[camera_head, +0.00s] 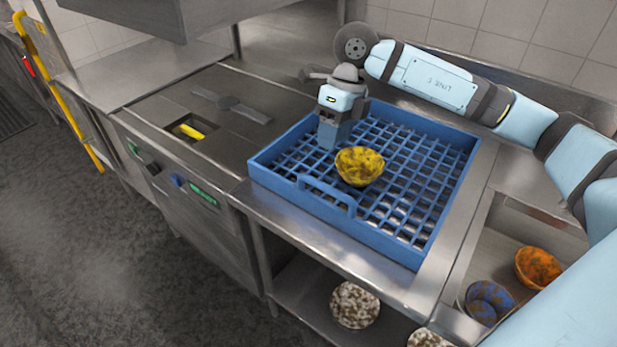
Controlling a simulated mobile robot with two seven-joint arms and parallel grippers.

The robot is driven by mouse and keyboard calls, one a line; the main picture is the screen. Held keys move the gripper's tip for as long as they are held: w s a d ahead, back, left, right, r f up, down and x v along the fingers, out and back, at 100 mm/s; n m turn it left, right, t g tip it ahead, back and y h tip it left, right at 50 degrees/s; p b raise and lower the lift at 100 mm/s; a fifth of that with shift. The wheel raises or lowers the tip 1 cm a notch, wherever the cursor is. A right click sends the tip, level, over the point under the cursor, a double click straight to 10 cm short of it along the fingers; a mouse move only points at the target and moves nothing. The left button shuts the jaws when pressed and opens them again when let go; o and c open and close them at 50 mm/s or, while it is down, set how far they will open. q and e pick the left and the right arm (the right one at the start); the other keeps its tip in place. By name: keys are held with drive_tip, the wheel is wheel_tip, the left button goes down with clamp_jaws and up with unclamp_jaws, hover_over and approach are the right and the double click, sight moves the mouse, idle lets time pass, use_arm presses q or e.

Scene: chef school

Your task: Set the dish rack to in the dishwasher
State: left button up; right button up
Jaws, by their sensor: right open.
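The blue dish rack (425,245) sits on the steel counter, right of the dishwasher (190,200). It has a grid floor, raised walls and a handle loop on its near side. A yellow mottled bowl (359,166) rests inside the rack. My right gripper (333,140) is open, pointing down over the rack's left part, just left of and behind the bowl. Its fingers look apart from the bowl. The dishwasher has a spray arm (229,102) on its flat top bed and a front panel with a green display. My left gripper is not in view.
An orange bowl (538,267) and a blue-brown bowl (488,300) lie in the recess at right. A speckled bowl (354,305) is on the lower shelf. A steel hood (130,15) hangs above the dishwasher. A yellow rail (65,95) stands at left. The floor (90,250) in front is clear.

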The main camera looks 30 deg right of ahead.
sight(328, 186)
drive_tip(key=shift+h, duration=0.5)
drive_tip(key=f, duration=0.4)
drive_tip(key=f+p, duration=0.1)
drive_tip(key=f, duration=0.3)
drive_tip(key=a+f, duration=0.1)
drive_tip(key=f, duration=0.3)
drive_tip(key=shift+s+f, duration=0.15)
drive_tip(key=shift+f, duration=0.2)
drive_tip(key=shift+c, duration=0.2)
clamp_jaws()
